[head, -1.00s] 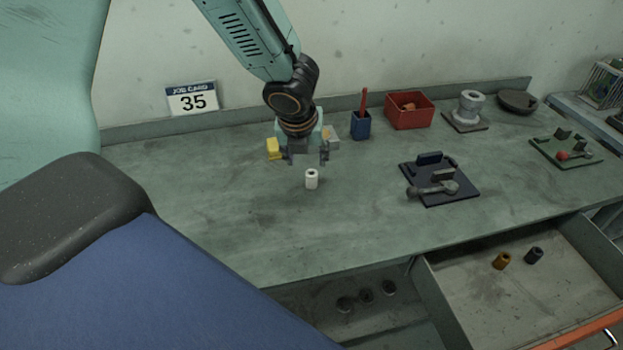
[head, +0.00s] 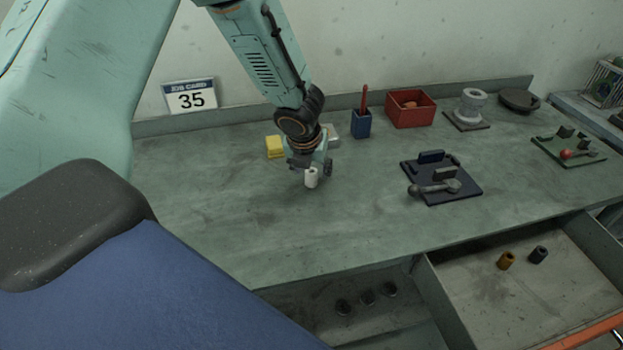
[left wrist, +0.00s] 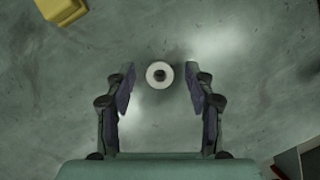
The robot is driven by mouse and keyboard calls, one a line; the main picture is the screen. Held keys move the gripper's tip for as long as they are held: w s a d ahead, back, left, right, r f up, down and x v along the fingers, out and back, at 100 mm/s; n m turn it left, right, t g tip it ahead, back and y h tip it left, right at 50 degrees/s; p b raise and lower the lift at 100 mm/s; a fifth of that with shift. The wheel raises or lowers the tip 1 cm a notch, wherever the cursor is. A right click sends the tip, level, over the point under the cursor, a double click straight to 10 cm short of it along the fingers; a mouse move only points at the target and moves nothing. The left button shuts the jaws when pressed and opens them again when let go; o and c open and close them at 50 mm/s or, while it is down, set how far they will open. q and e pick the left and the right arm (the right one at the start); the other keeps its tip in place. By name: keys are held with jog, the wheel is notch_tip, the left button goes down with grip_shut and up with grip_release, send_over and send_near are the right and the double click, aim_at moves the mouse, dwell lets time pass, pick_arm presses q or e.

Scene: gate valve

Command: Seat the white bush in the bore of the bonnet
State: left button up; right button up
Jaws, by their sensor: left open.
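The white bush (head: 311,178) stands upright on the bench top. In the left wrist view the bush (left wrist: 160,75) shows end-on with its dark hole, between and slightly beyond the tips of my open left gripper (left wrist: 160,80), with a gap on each side. In the head view my left gripper (head: 311,170) is low over the bench at the bush, empty. The bonnet is probably the grey flanged part (head: 472,105) on a plate at the back right; its bore is hard to make out. My right gripper is not in view.
A yellow block (head: 275,147) lies behind the gripper. A blue cup (head: 361,124), red bin (head: 411,108) and dark round part (head: 519,100) stand along the back. A dark fixture plate (head: 440,178) lies right of the bush. An open drawer (head: 540,290) holds two small bushes. The front bench is clear.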

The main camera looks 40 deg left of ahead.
pick_arm(q)
jog(key=shift+r, duration=0.1)
jog(key=shift+c, duration=0.9)
grip_shut()
